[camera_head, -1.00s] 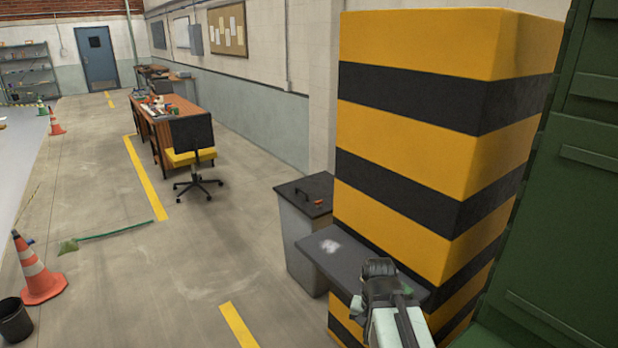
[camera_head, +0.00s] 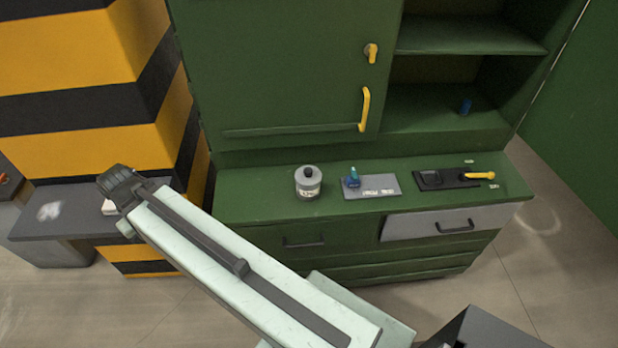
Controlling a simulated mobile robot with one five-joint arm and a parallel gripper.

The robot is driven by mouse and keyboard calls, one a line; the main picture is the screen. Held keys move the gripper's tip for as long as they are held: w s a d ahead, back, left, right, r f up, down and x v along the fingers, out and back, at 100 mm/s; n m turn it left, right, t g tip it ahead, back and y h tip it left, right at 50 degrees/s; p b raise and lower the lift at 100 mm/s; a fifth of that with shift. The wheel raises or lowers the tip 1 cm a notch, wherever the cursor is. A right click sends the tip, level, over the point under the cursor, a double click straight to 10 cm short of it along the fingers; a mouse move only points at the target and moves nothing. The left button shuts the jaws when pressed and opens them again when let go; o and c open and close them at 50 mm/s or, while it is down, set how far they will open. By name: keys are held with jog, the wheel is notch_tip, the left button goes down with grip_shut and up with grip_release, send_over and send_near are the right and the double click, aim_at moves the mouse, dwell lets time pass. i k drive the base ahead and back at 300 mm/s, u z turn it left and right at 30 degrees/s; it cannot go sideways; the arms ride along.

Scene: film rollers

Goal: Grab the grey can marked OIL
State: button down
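A small grey can (camera_head: 308,183) with a black cap and a pale label stands upright on the green cabinet's worktop, left of its middle. The label is too small to read. My gripper (camera_head: 112,186) is at the left, over the dark shelf by the striped pillar, well left of the can and apart from it. I see it from behind and cannot tell whether its fingers are open or shut.
The green cabinet (camera_head: 290,70) has a closed upper door with yellow handles and open shelves. The yellow-black pillar (camera_head: 80,80) stands left.

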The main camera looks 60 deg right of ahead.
aim_at(308, 194)
jog(key=z, duration=1.65)
jog(key=k, duration=0.45)
jog(key=z, duration=0.05)
jog(key=i, duration=0.45)
jog(key=u, duration=0.75)
jog(key=k, duration=1.2)
jog(key=u, duration=1.3)
jog(key=i, duration=0.55)
jog(key=u, duration=0.25)
